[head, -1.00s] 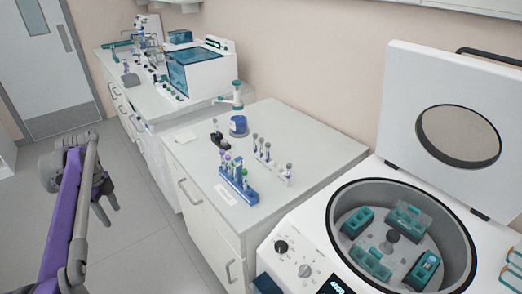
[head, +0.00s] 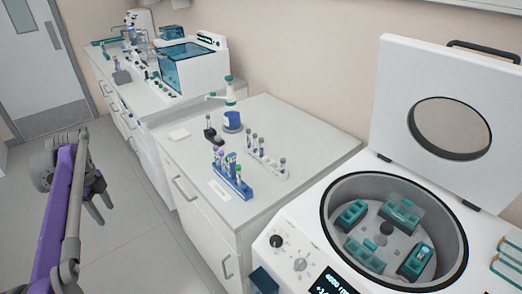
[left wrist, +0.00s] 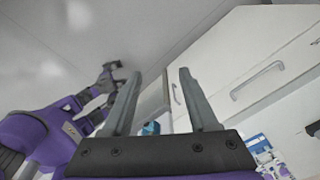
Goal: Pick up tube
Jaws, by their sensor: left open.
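Several capped tubes (head: 237,170), some with purple or green caps, stand upright in a blue rack (head: 236,187) on the middle white counter. Behind it, a low white rack (head: 268,168) holds several grey-capped tubes (head: 254,141). A small black holder (head: 211,136) has one tube upright. My left gripper (head: 102,205) is open and empty over the floor left of the counter, well away from the tubes. Its two fingers fill the middle of the left wrist view (left wrist: 158,95). In that view, another purple arm of mine ends in a gripper (left wrist: 112,75), too small to judge.
An open centrifuge (head: 326,222) with teal buckets stands at the right, its lid (head: 440,100) raised. A blue and white dispenser (head: 231,120) stands behind the racks. A farther counter holds a blue-windowed machine (head: 180,72). The floor (head: 130,225) beside the cabinets is clear.

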